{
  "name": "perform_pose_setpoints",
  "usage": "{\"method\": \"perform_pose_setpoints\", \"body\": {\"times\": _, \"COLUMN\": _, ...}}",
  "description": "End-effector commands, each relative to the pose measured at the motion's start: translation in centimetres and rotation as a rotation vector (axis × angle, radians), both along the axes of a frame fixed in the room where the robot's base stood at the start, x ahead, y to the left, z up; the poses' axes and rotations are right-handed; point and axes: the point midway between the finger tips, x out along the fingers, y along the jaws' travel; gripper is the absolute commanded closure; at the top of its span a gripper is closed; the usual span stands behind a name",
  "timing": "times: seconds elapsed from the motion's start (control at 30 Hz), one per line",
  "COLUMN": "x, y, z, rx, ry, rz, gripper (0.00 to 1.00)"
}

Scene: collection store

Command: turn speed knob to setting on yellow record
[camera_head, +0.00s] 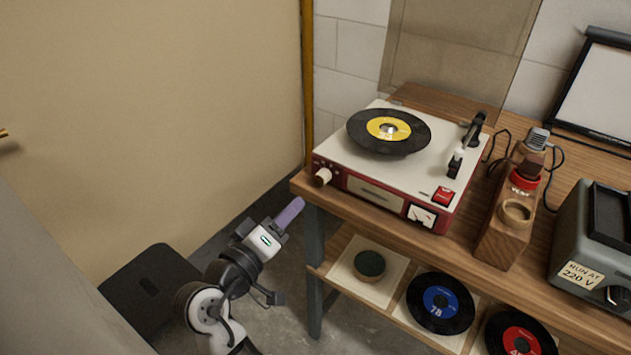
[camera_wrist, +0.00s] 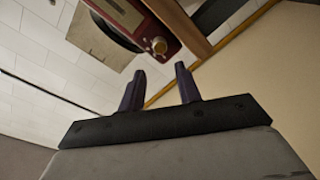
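The record player (camera_head: 432,187) stands on the wooden bench, cream on top with a red front. A black record with a yellow label (camera_head: 378,128) lies on its platter; I cannot read the label. The pale speed knob (camera_head: 322,177) is at the left end of the red front. It also shows in the wrist view (camera_wrist: 159,46), just beyond my fingertips; its setting marks are too small to read. My gripper (camera_head: 297,206) is below and left of the knob, apart from it. In the wrist view my two fingers (camera_wrist: 160,72) are spread with nothing between them.
The lower shelf holds a blue-label record (camera_head: 440,302), a red-label record (camera_head: 518,338) and a dark round piece (camera_head: 370,264) on a pale sheet. A wooden block (camera_head: 505,230) and a grey device (camera_head: 600,240) stand right of the player.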

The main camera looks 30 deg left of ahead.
Motion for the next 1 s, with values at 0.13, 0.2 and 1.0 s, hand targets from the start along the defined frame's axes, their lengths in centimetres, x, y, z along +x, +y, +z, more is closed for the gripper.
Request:
{"method": "perform_pose_setpoints", "body": {"times": 0.13, "x": 3.5, "y": 0.1, "z": 0.3, "rx": 0.001, "ry": 0.0, "rz": -0.004, "gripper": 0.67}}
{"method": "perform_pose_setpoints", "body": {"times": 0.2, "x": 5.0, "y": 0.1, "z": 0.2, "rx": 0.001, "ry": 0.0, "rz": -0.004, "gripper": 0.67}}
{"method": "perform_pose_setpoints", "body": {"times": 1.0, "x": 9.9, "y": 0.4, "z": 0.0, "rx": 0.002, "ry": -0.001, "rz": 0.003, "gripper": 0.8}}
